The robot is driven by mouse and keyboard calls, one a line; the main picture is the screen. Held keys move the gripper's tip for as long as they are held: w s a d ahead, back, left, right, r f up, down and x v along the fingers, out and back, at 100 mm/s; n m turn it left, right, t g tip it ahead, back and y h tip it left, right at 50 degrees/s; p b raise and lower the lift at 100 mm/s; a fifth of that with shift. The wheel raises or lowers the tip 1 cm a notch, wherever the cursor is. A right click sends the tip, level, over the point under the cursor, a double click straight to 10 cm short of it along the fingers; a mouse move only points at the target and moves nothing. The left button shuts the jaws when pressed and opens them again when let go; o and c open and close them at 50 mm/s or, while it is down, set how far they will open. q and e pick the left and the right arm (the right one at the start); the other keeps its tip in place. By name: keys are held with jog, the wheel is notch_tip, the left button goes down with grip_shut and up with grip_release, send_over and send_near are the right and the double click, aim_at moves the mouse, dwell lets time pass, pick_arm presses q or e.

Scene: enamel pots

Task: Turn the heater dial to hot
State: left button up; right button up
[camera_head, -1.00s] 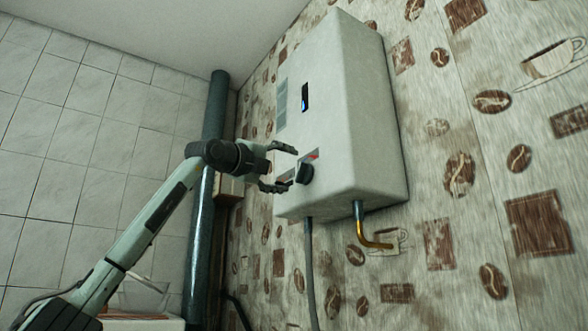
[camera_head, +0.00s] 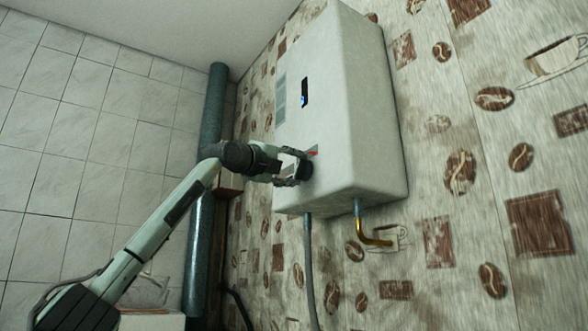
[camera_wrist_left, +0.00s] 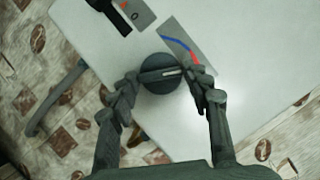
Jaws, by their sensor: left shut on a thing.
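The white heater (camera_head: 345,110) hangs on the patterned wall. Its black round dial (camera_head: 307,169) is low on the front face. My left gripper (camera_head: 299,166) is at the dial, with its fingers around it. In the left wrist view the dial (camera_wrist_left: 160,74) sits between the two fingers of my left gripper (camera_wrist_left: 163,80), which is shut on it. A pale mark on the dial's ridge points right, toward the red end of a blue-and-red scale (camera_wrist_left: 188,47). My right gripper is in neither view.
A brass pipe (camera_head: 367,232) and a grey hose (camera_head: 309,270) come out under the heater. A dark vertical pipe (camera_head: 201,240) stands in the corner behind my left arm.

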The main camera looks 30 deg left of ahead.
pick_arm(q)
jog(key=shift+f+m, duration=0.15)
jog(key=shift+m, duration=0.15)
jog(key=shift+c, duration=0.4)
jog(key=shift+m+t+h, duration=0.4)
jog(key=shift+m+h, duration=0.2)
jog(key=shift+m, duration=0.4)
jog(key=shift+w+a+m+h, duration=0.1)
jog(key=shift+m+h, duration=0.3)
jog(key=shift+m, duration=0.5)
jog(key=shift+f+m+t+h+p, duration=0.15)
jog(key=shift+m+h+p, duration=0.25)
jog(key=shift+m, duration=0.55)
jog(key=shift+r+m+t+h+p, duration=0.15)
jog(key=shift+m+h+p, duration=0.25)
jog(key=shift+m, duration=0.55)
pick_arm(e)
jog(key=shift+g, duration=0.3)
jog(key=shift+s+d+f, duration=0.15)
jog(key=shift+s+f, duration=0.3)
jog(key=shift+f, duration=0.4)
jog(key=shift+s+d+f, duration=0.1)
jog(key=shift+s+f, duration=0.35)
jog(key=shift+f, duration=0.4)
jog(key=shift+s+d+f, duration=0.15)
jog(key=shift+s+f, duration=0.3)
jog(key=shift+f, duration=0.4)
pick_arm(q)
jog(key=shift+f, duration=0.1)
